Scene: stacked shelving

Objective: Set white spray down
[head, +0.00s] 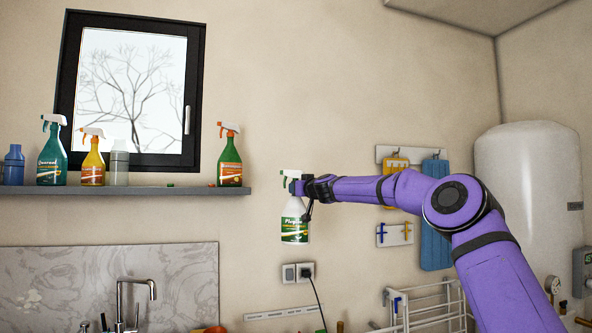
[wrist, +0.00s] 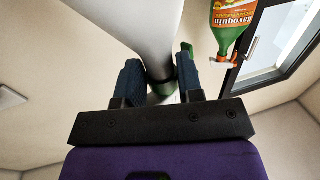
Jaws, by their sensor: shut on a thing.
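The white spray bottle (head: 294,222) has a green label and a green and white trigger head. It hangs upright in the air in the head view, to the right of the shelf's end. My gripper (head: 306,190) is shut on it near the neck. In the wrist view my gripper (wrist: 160,78) has its two dark fingers on either side of the bottle's neck, and the white body (wrist: 150,30) runs up out of the picture. The grey shelf (head: 130,190) is on the wall to the left, slightly above the bottle's base.
On the shelf stand an orange and green spray (head: 230,160), a grey bottle (head: 119,165), a yellow spray (head: 93,163), a green spray (head: 52,155) and a blue bottle (head: 13,165). Small items lie between. Free shelf room shows between the grey bottle and orange spray. A faucet (head: 135,290) stands below.

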